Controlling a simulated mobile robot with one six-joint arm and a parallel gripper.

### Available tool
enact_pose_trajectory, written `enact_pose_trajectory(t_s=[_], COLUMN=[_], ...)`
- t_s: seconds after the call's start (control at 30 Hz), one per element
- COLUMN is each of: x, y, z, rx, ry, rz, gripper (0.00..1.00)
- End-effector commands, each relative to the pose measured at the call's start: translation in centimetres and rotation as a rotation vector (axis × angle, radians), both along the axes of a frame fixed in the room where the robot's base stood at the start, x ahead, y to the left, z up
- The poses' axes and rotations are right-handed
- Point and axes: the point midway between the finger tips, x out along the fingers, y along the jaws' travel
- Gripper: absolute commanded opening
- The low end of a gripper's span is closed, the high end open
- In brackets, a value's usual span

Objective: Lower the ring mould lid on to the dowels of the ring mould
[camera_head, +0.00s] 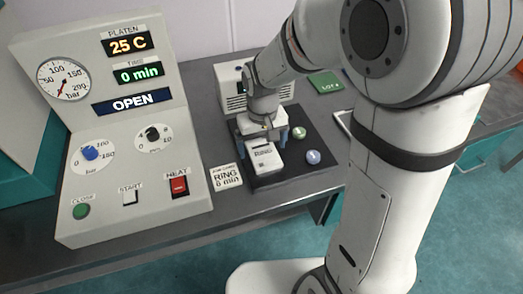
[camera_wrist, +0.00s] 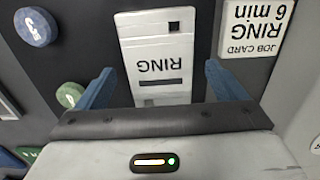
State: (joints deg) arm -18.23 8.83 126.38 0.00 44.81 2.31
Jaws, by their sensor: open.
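A pale block labelled RING (camera_head: 264,158) lies on the dark mat (camera_head: 267,181) under and in front of my gripper (camera_head: 262,146). In the wrist view the RING block (camera_wrist: 158,52) runs away from the gripper, with a dark square near its far end and a dark slot by the label. My gripper (camera_wrist: 161,84) is open; its blue fingers stand apart on either side of the block's near part, with gaps visible. I cannot tell whether this block is the mould, its lid, or both. The dowels are not clearly seen.
A job card (camera_head: 226,177) reading RING 6 min lies left of the mat. A blue disc (camera_head: 313,157) and a green disc (camera_head: 299,132) sit on its right. A control panel (camera_head: 122,130) reading 25 C and OPEN stands at left. A green LOT card (camera_head: 325,83) lies behind.

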Motion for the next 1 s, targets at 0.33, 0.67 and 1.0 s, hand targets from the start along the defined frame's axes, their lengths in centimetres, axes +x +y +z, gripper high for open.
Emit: enact_pose_trajectory(t_s=[0.33, 0.67, 1.0], x=[-0.03, -0.03, -0.04], y=[0.00, 0.02, 0.05], z=[-0.65, -0.62, -0.62], rx=[0.000, 0.000, 0.000], ry=[0.000, -0.001, -0.001], rz=[0.000, 0.001, 0.002], gripper=[0.88, 0.61, 0.34])
